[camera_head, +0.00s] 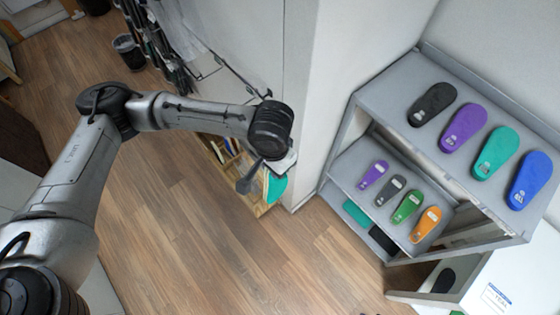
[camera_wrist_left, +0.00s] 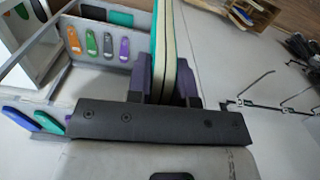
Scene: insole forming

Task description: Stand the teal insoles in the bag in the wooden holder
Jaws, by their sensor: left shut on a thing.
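My left gripper (camera_head: 270,172) is shut on teal insoles (camera_head: 277,188), seen from above near the corner of the white wall. In the left wrist view the gripper (camera_wrist_left: 164,85) clamps what looks like a pair of insoles (camera_wrist_left: 170,45), edge-on, teal with cream sides. The wooden holder (camera_head: 262,207) is on the floor below, partly hidden by my arm. It also shows at the top of the left wrist view (camera_wrist_left: 262,12). A white item with a blue-topped label (camera_head: 482,278), perhaps the bag, is at the lower right. My right gripper is not in view.
A grey shelf unit (camera_head: 395,85) at the right carries black, purple, teal and blue insoles on top and several smaller ones below. The wooden floor (camera_head: 200,240) is mostly clear.

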